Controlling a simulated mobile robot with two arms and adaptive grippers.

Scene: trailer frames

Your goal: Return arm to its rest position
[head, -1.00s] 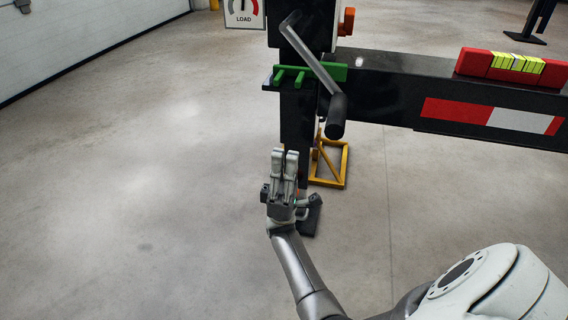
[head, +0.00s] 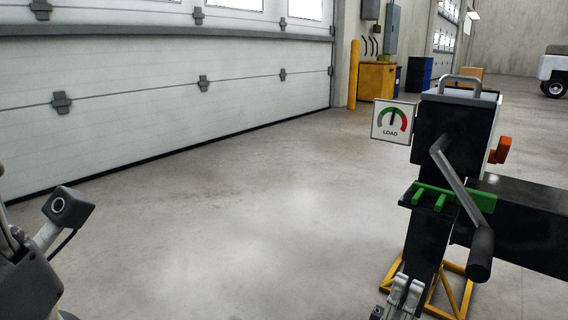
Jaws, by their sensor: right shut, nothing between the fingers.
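My right gripper (head: 405,292) shows at the bottom edge of the head view, in front of the foot of the black post. Its two pale fingers are together with nothing between them, and it is apart from the crank handle (head: 462,190). The rest of my right arm is below the frame. Part of my left arm and its wrist, with a dark camera block (head: 69,208), shows at the left edge. The left fingers cannot be made out clearly.
The black jack post (head: 436,150) carries a load gauge (head: 393,121), a green bracket (head: 430,197) and an orange knob (head: 501,150). A black beam (head: 530,215) runs right. A yellow stand (head: 457,285) is below. The floor left of the post is clear.

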